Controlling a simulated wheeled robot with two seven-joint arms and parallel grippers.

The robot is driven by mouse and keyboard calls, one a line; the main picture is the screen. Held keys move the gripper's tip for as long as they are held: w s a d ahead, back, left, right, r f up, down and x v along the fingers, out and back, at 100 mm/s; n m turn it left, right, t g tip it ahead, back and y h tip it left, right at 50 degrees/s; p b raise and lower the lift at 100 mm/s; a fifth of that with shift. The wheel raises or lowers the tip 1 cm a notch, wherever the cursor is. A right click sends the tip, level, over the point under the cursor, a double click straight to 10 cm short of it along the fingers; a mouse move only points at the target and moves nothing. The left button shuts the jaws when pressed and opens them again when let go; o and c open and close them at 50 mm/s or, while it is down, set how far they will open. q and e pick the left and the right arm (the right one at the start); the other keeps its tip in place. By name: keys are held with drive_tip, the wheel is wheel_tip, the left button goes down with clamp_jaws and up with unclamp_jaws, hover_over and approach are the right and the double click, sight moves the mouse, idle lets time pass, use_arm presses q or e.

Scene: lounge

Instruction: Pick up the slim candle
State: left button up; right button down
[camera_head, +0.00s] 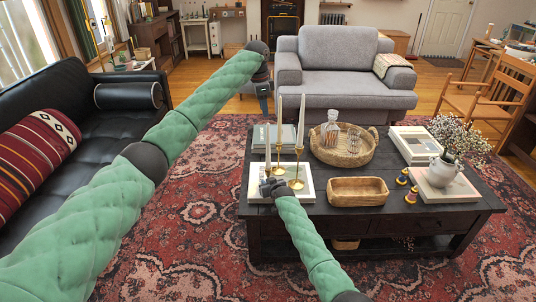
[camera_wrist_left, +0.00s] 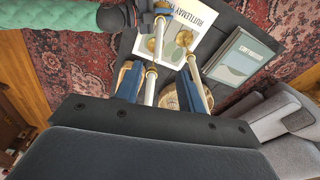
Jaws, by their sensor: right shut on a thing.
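Slim white candles stand in brass holders at the left end of the dark coffee table (camera_head: 390,205): a taller one (camera_head: 301,120), another beside it (camera_head: 279,120) and a shorter one (camera_head: 268,143) at the front left. My right gripper (camera_head: 271,186) is shut low down at the shorter slim candle, at its brass holder; the exact contact is hidden. My left gripper (camera_head: 263,108) hangs beyond the candles, fingers down. In the left wrist view its blue fingers (camera_wrist_left: 158,88) are apart, with two candles (camera_wrist_left: 150,88) (camera_wrist_left: 197,90) seen past them.
A white book (camera_head: 260,192) lies beneath the holders, with more books (camera_head: 266,134) behind. A wicker tray (camera_head: 352,160) with glassware, a wooden bowl (camera_head: 357,191) and a flower vase (camera_head: 443,171) stand to the right. A grey armchair (camera_head: 340,70) is beyond, a black sofa (camera_head: 80,150) left.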

use_arm(q)
hover_over(268, 149)
drive_tip(key=w, duration=0.1)
wheel_tip(268, 149, down, 12)
drive_tip(key=shift+d+r, duration=0.1)
clamp_jaws()
idle(0.4)
